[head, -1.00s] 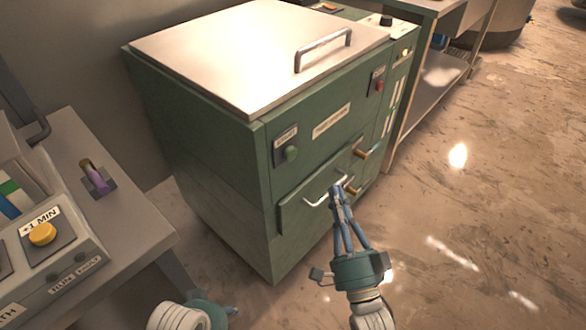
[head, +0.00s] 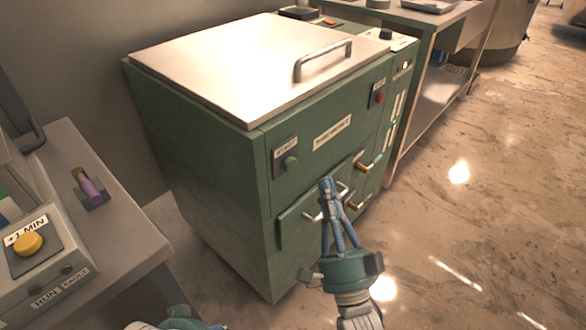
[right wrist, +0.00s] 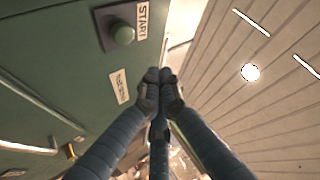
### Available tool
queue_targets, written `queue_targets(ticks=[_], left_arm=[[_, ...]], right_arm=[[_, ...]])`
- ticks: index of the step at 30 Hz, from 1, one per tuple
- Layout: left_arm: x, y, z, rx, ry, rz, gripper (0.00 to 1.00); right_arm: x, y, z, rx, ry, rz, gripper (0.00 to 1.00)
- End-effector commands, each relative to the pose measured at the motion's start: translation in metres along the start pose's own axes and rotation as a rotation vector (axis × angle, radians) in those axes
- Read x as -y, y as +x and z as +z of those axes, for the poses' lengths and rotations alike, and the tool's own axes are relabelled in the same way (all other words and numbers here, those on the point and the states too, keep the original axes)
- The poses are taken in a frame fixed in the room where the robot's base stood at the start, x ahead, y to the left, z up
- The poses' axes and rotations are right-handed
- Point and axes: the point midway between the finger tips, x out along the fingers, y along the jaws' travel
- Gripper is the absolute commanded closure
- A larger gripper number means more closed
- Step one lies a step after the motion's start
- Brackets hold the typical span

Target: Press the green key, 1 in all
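The green key (head: 291,164) is a round button on a dark plate on the front of the green chamber cabinet (head: 215,165), at its upper left. In the right wrist view the green key (right wrist: 123,34) sits beside a label reading START. My right gripper (head: 327,184) is in front of the cabinet, to the right of and below the key in the head view, apart from it. Its fingers (right wrist: 160,76) are together with nothing between them. My left gripper (head: 182,318) is partly cut off at the bottom edge; its fingers are not clear.
A red button (head: 380,98) is further right on the cabinet front. Silver handles and brass-coloured knobs (head: 359,166) stick out below, near my right gripper. A bench at left holds a yellow +1 MIN button (head: 27,244) and a purple-handled lever (head: 90,188). Floor at right is clear.

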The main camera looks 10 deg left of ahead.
Motion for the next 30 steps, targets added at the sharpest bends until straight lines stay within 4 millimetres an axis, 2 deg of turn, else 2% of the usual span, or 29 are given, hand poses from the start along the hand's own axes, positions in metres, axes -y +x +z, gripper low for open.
queue_targets(ticks=[1,5,12,30], left_arm=[[0.000,0.010,0.004,0.005,0.000,0.000,0.50],[-0.001,0.017,0.006,0.004,0.000,0.000,0.50],[-0.002,0.020,-0.011,-0.056,0.002,0.003,0.50],[-0.002,0.021,-0.015,-0.071,0.002,0.003,0.50]], right_arm=[[-0.005,0.004,0.006,-0.002,0.001,-0.002,1.00],[-0.009,0.017,0.018,-0.002,0.001,-0.002,1.00],[-0.015,0.033,0.032,0.000,0.000,0.001,1.00],[-0.015,0.037,0.036,0.000,-0.001,0.001,1.00]])
